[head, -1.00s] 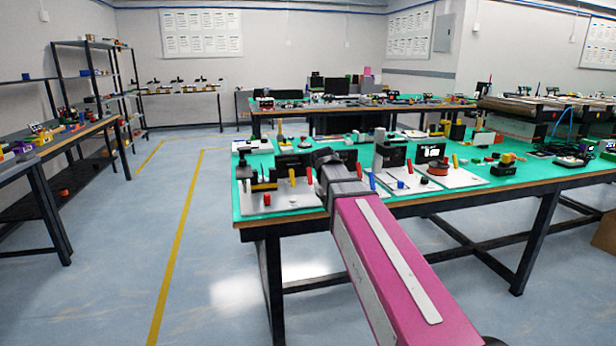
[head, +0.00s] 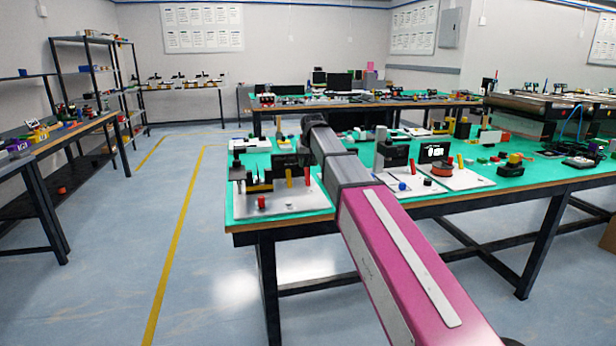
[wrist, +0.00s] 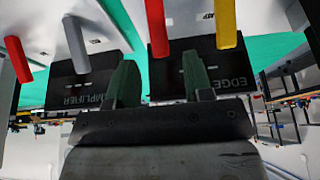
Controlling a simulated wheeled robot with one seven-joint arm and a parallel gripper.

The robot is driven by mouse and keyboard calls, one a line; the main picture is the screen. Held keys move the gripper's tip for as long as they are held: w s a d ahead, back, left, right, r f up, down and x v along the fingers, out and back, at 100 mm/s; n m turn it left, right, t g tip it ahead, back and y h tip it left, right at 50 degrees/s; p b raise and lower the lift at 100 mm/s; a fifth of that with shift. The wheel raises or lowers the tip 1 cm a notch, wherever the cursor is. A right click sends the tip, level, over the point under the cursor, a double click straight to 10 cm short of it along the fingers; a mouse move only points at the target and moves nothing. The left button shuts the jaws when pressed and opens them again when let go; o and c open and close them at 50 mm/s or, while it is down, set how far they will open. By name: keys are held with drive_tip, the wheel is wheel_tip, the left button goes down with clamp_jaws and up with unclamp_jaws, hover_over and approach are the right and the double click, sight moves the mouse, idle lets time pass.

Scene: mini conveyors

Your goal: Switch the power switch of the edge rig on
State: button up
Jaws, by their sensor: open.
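The edge rig's black box (wrist: 205,70), marked EDGE, shows in the wrist view with a red lever (wrist: 157,28) and a yellow lever (wrist: 226,25) in front of it. I cannot tell which part is its power switch or how it is set. In the head view, the leftmost white board (head: 290,203) on the green bench carries a black box with a yellow and a red lever, apparently this rig. My gripper (wrist: 158,75) is open and empty, its two dark green fingers close to the box.
A box marked AMPLIFIER (wrist: 85,92), with a grey lever (wrist: 75,45), is beside the edge rig's box. More rig boards stand to the right on the green bench (head: 340,160). Open floor (head: 200,230) lies left of the bench.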

sight(307, 171)
drive_tip(key=x, duration=0.7)
drive_tip(key=shift+w+f, duration=0.1)
drive_tip(key=shift+f, duration=0.2)
clamp_jaws()
